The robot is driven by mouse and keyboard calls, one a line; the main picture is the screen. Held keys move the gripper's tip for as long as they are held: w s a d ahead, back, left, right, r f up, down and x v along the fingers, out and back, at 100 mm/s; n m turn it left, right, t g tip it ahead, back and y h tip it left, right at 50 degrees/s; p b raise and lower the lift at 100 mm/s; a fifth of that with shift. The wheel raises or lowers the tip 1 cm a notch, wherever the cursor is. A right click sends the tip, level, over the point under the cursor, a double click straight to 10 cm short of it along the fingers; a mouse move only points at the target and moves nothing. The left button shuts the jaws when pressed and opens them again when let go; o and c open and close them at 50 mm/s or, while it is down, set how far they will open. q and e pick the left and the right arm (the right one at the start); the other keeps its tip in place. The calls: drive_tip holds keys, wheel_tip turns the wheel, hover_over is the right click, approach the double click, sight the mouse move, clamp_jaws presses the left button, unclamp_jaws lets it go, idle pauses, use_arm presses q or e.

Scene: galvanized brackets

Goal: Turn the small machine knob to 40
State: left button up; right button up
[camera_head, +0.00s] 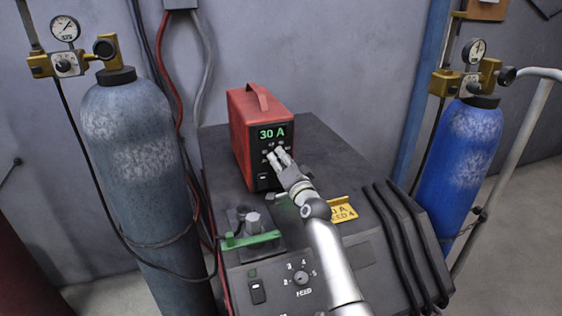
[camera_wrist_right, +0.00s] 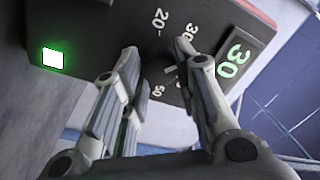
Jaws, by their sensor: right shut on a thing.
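The small red machine (camera_head: 246,127) stands on top of a larger dark machine, and its green display (camera_head: 271,133) reads 30 A. My right gripper (camera_head: 277,161) reaches its black front panel and is shut on the small knob (camera_wrist_right: 160,76). The knob is mostly hidden behind the fingers in both views. In the wrist view my right gripper (camera_wrist_right: 158,58) has a finger on either side of the knob. Scale marks 20, 30 and 50 show around it, and the display (camera_wrist_right: 232,60) shows 30. I cannot read the knob's pointer clearly. My left gripper is not in view.
A grey cylinder (camera_head: 135,160) stands left and a blue one (camera_head: 455,155) right. A green light (camera_wrist_right: 52,58) glows on the panel.

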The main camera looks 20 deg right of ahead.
drive_tip(key=m, duration=0.5)
drive_tip(key=shift+f+h, duration=0.1)
drive_tip(key=shift+h, duration=0.3)
drive_tip(key=o, duration=1)
drive_tip(key=shift+o, duration=0.2)
drive_tip(key=shift+s, duration=0.1)
drive_tip(key=s, duration=0.7)
drive_tip(key=shift+s+d+f, duration=0.15)
drive_tip(key=shift+s+f, duration=0.05)
drive_tip(key=shift+f, duration=0.05)
